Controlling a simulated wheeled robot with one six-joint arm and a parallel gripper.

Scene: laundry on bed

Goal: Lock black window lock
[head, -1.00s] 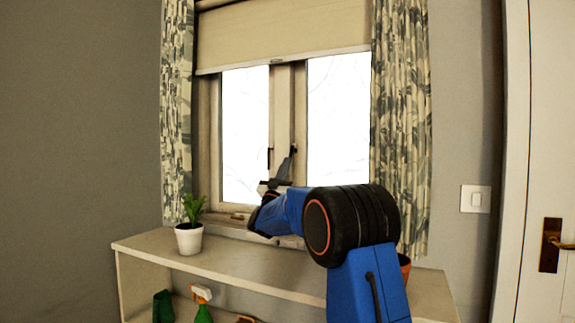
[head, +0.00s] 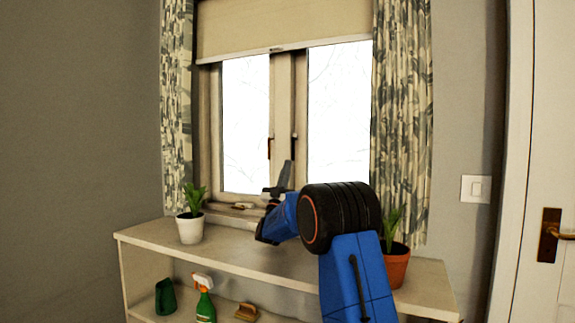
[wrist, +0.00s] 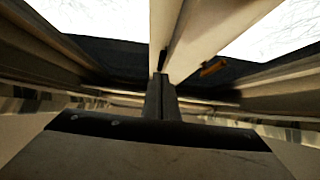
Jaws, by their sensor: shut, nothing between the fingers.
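The window's centre post (head: 283,95) stands between two bright panes. A small dark lock (head: 294,137) shows on the right side of the post, just above my gripper. A brownish handle (head: 269,148) hangs on the left side; it shows to the right of the post in the wrist view (wrist: 213,67). My gripper (head: 288,168) is shut and empty, its fingers pointing up in front of the post's lower part. In the wrist view the shut fingers (wrist: 161,88) end by a small dark piece, maybe the black lock. Contact and lock position cannot be told.
A shelf (head: 215,248) stands below the window, with a white-potted plant (head: 190,228) at left and a terracotta pot (head: 397,268) at right, close to my arm. A green spray bottle (head: 205,305) stands lower down. Patterned curtains (head: 402,120) hang at both sides.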

